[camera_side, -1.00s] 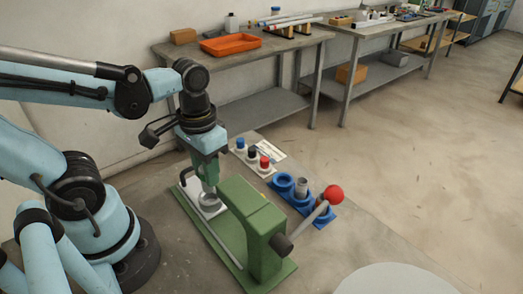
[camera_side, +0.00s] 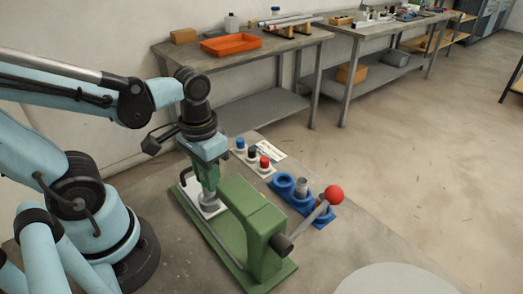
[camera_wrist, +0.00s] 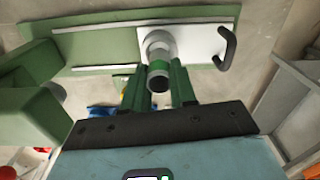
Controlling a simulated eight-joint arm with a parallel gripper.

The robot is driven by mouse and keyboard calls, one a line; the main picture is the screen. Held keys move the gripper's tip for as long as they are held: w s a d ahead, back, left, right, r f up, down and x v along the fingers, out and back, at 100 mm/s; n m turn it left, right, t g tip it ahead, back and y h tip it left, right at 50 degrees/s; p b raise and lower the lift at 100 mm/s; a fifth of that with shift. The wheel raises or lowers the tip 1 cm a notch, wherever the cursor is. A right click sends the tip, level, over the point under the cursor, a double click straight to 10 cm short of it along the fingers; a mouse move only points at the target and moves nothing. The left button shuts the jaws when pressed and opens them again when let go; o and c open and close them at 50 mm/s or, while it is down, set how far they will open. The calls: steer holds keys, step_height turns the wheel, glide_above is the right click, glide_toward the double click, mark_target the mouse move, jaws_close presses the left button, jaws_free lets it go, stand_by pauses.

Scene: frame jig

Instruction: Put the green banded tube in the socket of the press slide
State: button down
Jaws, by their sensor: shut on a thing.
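My gripper (camera_side: 209,188) points down over the press slide (camera_side: 188,190), a white plate with a handle on the green press's base. In the wrist view the gripper (camera_wrist: 158,88) is shut on the green banded tube (camera_wrist: 158,80), a grey hollow tube with a green band, between two green fingers. The slide (camera_wrist: 200,43) also shows there, with its round grey socket (camera_wrist: 157,38) just beyond the tube. The tube lines up closely with the socket. The fingers hide the join in the side view, so I cannot tell whether the tube's lower end is inside.
The green press body (camera_side: 253,220) stands close right of my gripper, with a red-knobbed lever (camera_side: 333,194). Behind it are a blue holder (camera_side: 325,214) with a grey piece in it and a white rack (camera_side: 240,153) with blue, black and red-topped pieces.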

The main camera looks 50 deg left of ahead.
steer(key=shift+f, duration=0.2)
steer(key=shift+f, duration=1.3)
steer(key=c, duration=0.7)
jaws_free()
steer(key=shift+r, duration=0.7)
